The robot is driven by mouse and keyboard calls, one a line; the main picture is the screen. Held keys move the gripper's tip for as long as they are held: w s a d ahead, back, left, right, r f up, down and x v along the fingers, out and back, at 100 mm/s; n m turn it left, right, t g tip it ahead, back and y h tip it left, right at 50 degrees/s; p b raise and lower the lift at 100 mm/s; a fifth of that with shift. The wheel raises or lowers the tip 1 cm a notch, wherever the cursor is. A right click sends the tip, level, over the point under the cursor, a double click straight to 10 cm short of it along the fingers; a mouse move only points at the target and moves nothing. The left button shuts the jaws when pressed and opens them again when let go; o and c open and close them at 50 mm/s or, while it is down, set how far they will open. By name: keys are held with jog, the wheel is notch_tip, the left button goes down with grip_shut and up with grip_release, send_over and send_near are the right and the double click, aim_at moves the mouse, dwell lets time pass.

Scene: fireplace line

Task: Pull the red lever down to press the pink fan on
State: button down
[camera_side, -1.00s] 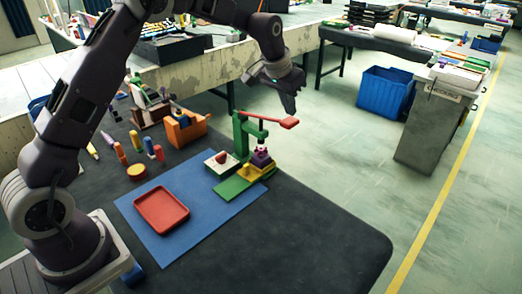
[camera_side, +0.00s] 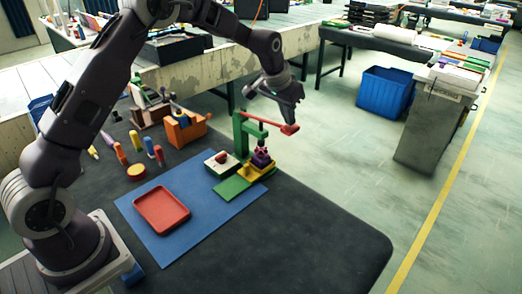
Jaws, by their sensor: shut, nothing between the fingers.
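The red lever (camera_side: 285,131) sticks out to the right from the top of the green press frame (camera_side: 240,135). My gripper (camera_side: 291,121) is shut and empty, pointing down, with its fingertips at the lever's right end and seemingly touching it from above. The small pink fan (camera_side: 261,148) sits under the press arm, on top of a purple piece (camera_side: 260,159). The purple piece stands on a yellow base (camera_side: 256,171). Whether the fan is seated on the purple piece is too small to tell.
A blue mat (camera_side: 187,232) holds a red tray (camera_side: 161,210) left of the press. A white block with a red knob (camera_side: 221,160) stands beside the press. An orange holder (camera_side: 185,130) and several coloured pegs stand behind. The dark table is clear at front right.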

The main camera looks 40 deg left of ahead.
aim_at(285, 128)
jog(key=shift+s+f, duration=0.1)
jog(key=shift+f, duration=2.75)
jog(key=shift+r, duration=4.45)
jog(key=s+d+v, duration=0.1)
jog(key=v, duration=1.1)
jog(key=s+d+r, duration=0.1)
jog(key=s+r, duration=0.2)
jog(key=s, duration=0.4)
jog(key=s+d+r, duration=0.1)
jog(key=s+r, duration=0.1)
jog(key=s, duration=0.5)
jog(key=s+f, duration=0.2)
jog(key=s, duration=0.9)
jog(key=s+f+t, duration=0.1)
jog(key=s+f, duration=0.2)
jog(key=s, duration=0.8)
jog(key=shift+s+d, duration=0.25)
jog(key=shift+s, duration=0.05)
